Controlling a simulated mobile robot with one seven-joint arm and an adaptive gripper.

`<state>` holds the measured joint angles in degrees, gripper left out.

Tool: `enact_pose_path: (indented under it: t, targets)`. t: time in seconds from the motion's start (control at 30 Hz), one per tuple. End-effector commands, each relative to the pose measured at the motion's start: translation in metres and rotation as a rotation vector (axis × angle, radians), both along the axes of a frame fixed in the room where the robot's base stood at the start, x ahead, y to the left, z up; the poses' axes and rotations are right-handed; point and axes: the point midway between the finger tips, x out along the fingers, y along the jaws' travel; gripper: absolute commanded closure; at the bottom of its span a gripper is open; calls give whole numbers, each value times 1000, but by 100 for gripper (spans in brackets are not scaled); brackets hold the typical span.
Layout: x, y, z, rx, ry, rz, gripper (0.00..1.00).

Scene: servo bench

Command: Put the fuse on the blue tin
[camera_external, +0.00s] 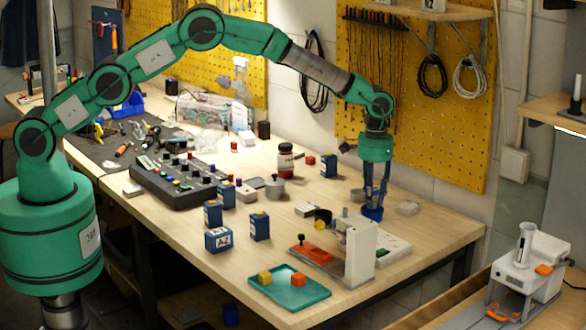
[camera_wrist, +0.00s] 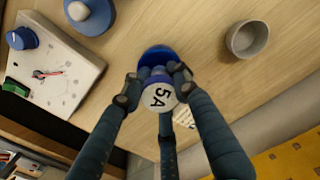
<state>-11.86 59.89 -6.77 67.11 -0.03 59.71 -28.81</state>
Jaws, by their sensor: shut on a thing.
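My gripper (camera_wrist: 153,88) is shut on the fuse (camera_wrist: 159,97), whose round white end marked "5A" faces the wrist camera. The blue tin (camera_wrist: 156,54) shows as a dark blue round shape just beyond the fuse, partly covered by the fingers and fuse. In the external view my gripper (camera_external: 374,193) points straight down over the blue tin (camera_external: 372,213), which stands on the bench. The fuse is hard to make out there between the fingers. I cannot tell whether the fuse touches the tin.
A grey bowl (camera_wrist: 247,39) stands close beside the tin. A white board (camera_external: 392,248) and a white upright stand (camera_external: 359,252) are in front of it. A teal tray (camera_external: 312,297) with two small blocks lies at the front edge. Several blue boxes stand farther left.

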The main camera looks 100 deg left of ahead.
Motion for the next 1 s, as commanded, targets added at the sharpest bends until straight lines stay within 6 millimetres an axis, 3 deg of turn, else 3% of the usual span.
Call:
enact_pose_path:
  t: [0.23,0.27,0.37,0.77,1.0]
  targets:
    - [0,0,-3,0,0,0,99]
    - [0,0,-3,0,0,0,69]
    - [0,0,-3,-1,1,0,52]
    - [0,0,-2,-1,1,0,52]
    - [0,0,10,0,0,0,52]
